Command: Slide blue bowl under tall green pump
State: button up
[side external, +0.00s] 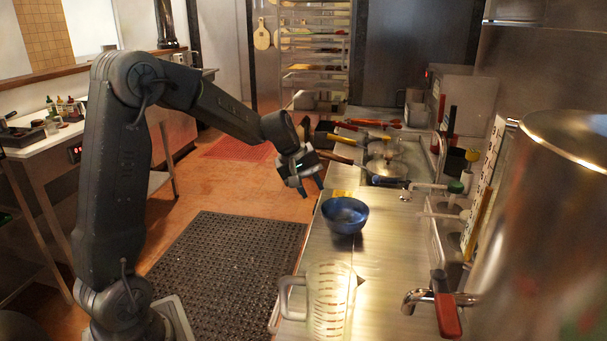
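The blue bowl (346,222) sits upright on the steel counter, near its left edge. A pump with a green top (455,187) stands to the right of the bowl by the backsplash, its pale spout (428,186) reaching left over the counter. The bowl is apart from the pump, not under its spout. My gripper (311,190) hangs in the air up and left of the bowl, near the counter edge. Its two fingers look spread, with nothing seen between them. The bowl's underside and the pump's lower part are hard to see.
A clear measuring jug (328,300) stands in front of the bowl. Pans (388,172) with handles lie behind it. A small yellow object (341,193) is just behind the bowl. A large metal pot (550,230) fills the right foreground. Bare steel counter (395,240) lies between bowl and pump.

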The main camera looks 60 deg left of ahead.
aim_at(324, 212)
jog(key=x, duration=0.9)
jog(key=shift+c, duration=0.5)
grip_shut()
